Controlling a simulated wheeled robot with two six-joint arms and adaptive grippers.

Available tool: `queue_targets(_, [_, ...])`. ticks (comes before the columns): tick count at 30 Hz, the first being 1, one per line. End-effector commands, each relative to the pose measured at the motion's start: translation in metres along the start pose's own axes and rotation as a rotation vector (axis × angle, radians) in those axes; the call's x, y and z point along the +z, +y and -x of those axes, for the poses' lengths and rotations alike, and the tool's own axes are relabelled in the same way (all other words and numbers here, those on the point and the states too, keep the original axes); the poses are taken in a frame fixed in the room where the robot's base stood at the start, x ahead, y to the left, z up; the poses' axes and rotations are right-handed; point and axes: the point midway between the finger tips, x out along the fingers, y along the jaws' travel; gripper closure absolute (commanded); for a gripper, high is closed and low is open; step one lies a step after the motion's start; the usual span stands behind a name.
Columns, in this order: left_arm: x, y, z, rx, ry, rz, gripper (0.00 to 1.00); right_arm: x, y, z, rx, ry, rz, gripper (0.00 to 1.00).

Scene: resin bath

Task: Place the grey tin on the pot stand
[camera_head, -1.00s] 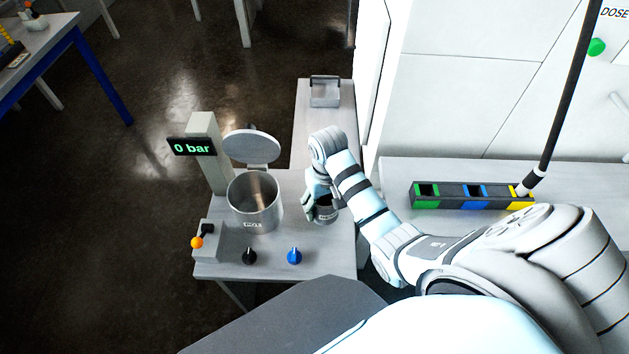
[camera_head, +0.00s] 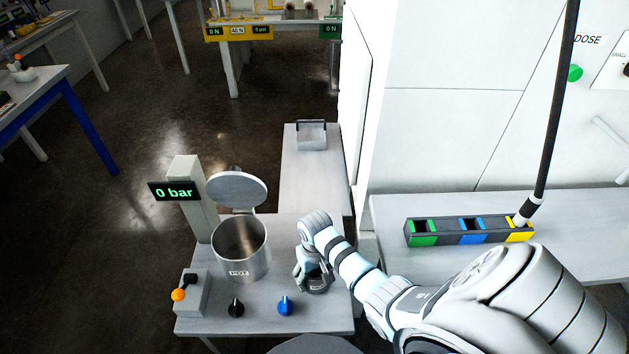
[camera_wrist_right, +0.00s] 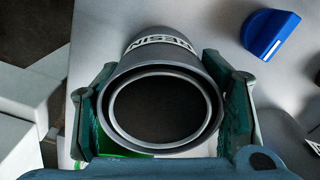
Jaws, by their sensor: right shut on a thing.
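The grey tin (camera_head: 316,284), dark inside with a white "RESIN" label, is at the right part of the light grey pot stand (camera_head: 258,318), right of the steel pot. My right gripper (camera_head: 313,272) is shut on the tin, one finger on each side. In the right wrist view the tin (camera_wrist_right: 160,62) sits between the fingers of the gripper (camera_wrist_right: 162,108), with its open top facing the camera. The tin's base is at or just over the stand's top; I cannot tell if it touches. My left gripper is not in view.
The steel pot (camera_head: 240,255) has its lid (camera_head: 238,189) raised. A "0 bar" display (camera_head: 174,191) stands left. A slotted holder (camera_head: 445,231) is on the right bench.

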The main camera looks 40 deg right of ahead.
Motion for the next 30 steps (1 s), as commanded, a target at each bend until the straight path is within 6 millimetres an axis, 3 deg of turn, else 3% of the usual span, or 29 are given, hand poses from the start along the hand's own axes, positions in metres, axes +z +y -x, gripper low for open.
queue_targets(4, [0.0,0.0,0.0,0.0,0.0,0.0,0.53,0.0,0.0,-0.001,0.0,0.0,0.0,0.89])
queue_targets(5, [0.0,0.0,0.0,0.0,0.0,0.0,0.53,0.0,0.0,-0.002,0.0,-0.001,0.0,0.35])
queue_targets(9, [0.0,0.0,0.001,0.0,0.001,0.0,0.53,0.0,0.0,-0.001,0.0,0.0,0.0,0.16])
queue_targets(20, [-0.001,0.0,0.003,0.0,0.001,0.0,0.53,-0.001,0.0,0.004,0.0,0.001,0.0,0.16])
queue_targets(23, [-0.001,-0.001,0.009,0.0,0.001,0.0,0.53,-0.001,0.0,0.017,-0.001,0.002,0.0,0.16])
queue_targets(30, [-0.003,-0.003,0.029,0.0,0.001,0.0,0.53,-0.002,0.0,0.077,0.0,0.004,0.0,0.16])
